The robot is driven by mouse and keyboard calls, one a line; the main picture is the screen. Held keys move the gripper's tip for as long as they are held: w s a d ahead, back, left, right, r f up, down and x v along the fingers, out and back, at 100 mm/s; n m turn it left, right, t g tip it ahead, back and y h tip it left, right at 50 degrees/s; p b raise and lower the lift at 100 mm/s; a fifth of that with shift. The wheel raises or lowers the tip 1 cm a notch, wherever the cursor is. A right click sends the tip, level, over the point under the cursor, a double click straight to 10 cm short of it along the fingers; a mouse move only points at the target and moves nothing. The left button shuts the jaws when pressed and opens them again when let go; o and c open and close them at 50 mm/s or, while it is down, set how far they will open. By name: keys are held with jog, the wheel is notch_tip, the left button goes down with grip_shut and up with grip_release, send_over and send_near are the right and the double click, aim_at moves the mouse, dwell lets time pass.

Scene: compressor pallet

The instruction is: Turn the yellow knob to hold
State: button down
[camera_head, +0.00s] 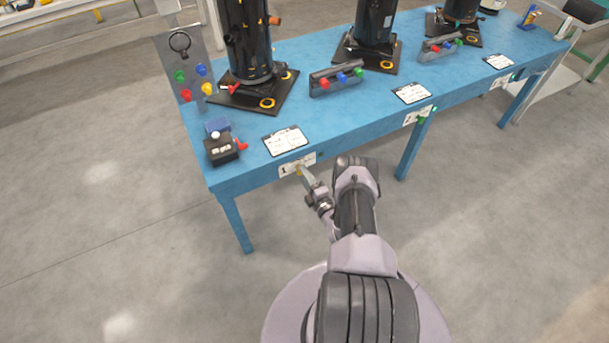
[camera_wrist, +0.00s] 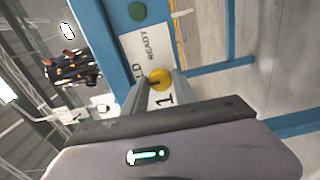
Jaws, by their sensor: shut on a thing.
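The yellow knob (camera_wrist: 160,79) sits on a white label plate (camera_wrist: 150,50) on the table's blue front edge. The plate reads "READY", part of a word ending in "LD", and "1". My gripper (camera_wrist: 159,90) is shut on the knob, with one finger on each side of it. In the head view my gripper (camera_head: 304,174) reaches the plate (camera_head: 290,168) at the near left of the table. The knob (camera_head: 299,171) is mostly hidden there by the fingers. I cannot tell which word the knob points to.
The blue table (camera_head: 330,122) carries black compressors (camera_head: 247,40), knob panels (camera_head: 336,80) and paper sheets (camera_head: 286,141). A black box with a red part (camera_head: 222,150) stands at its left corner. A green round part (camera_wrist: 137,11) shows past the plate. The floor in front is clear.

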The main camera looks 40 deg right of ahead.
dwell(0.4)
jog(key=c, duration=1)
grip_release()
jog(key=shift+s, duration=0.15)
jog(key=p+v, duration=0.5)
jog(key=v, duration=1.2)
jog(key=shift+a, duration=0.15)
